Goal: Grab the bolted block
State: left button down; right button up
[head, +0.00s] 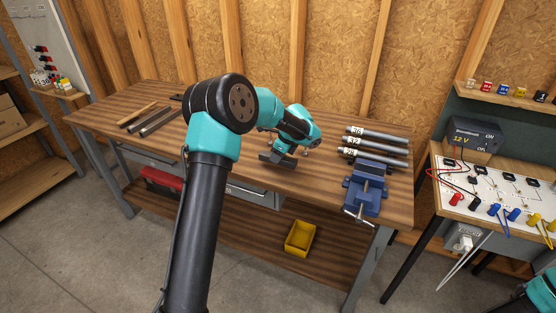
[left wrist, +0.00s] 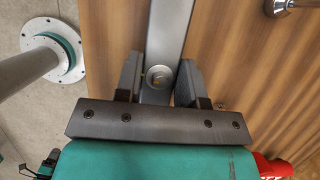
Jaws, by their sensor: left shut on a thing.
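The block is long and narrow in this view and has a round bolt head or hole between the fingers. Its near end is hidden by the gripper's crossbar. In the head view I cannot clearly tell the block from the gripper. My right gripper is out of view.
Grey cylinders (head: 375,141) with number labels lie at the bench's right, behind a blue vise (head: 366,188). Several bars (head: 150,118) lie at its left end. A yellow bin (head: 300,238) sits on the lower shelf. An electronics table (head: 490,205) stands to the right.

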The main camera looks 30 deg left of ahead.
pick_arm(q)
jog(key=s+d+r, duration=0.2)
jog(key=s+d, duration=0.6)
jog(key=s, duration=0.5)
jog(key=shift+s+d+r, duration=0.2)
jog(key=shift+s+r, duration=0.05)
jog(key=shift+s, duration=0.05)
